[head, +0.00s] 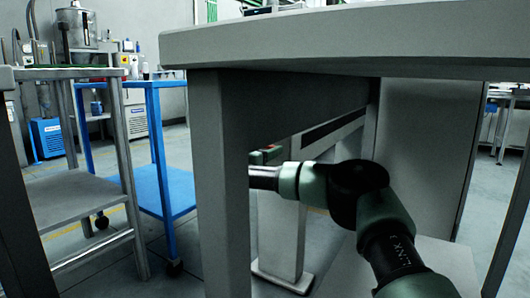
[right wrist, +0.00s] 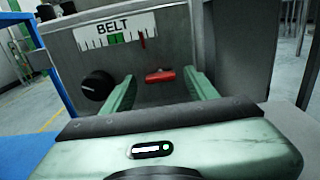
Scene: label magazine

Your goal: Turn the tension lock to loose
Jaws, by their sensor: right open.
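A red handle (right wrist: 160,75), likely the tension lock, lies nearly level on a grey panel (right wrist: 240,45) in the right wrist view. My right gripper (right wrist: 160,82) is open, with its two green fingers to either side of the handle in the picture. I see no contact with it. A black round knob (right wrist: 97,85) is left of the handle, and a BELT scale (right wrist: 115,35) with a green band and a red pointer is above. In the head view, my right arm passes under a grey table, and its gripper is mostly hidden behind the leg. My left gripper is out of view.
The grey table (head: 350,40) and its thick front leg (head: 222,185) stand close around my right arm. A blue cart (head: 178,188) and a grey shelf stand (head: 75,195) are on the left. Some floor shows between them.

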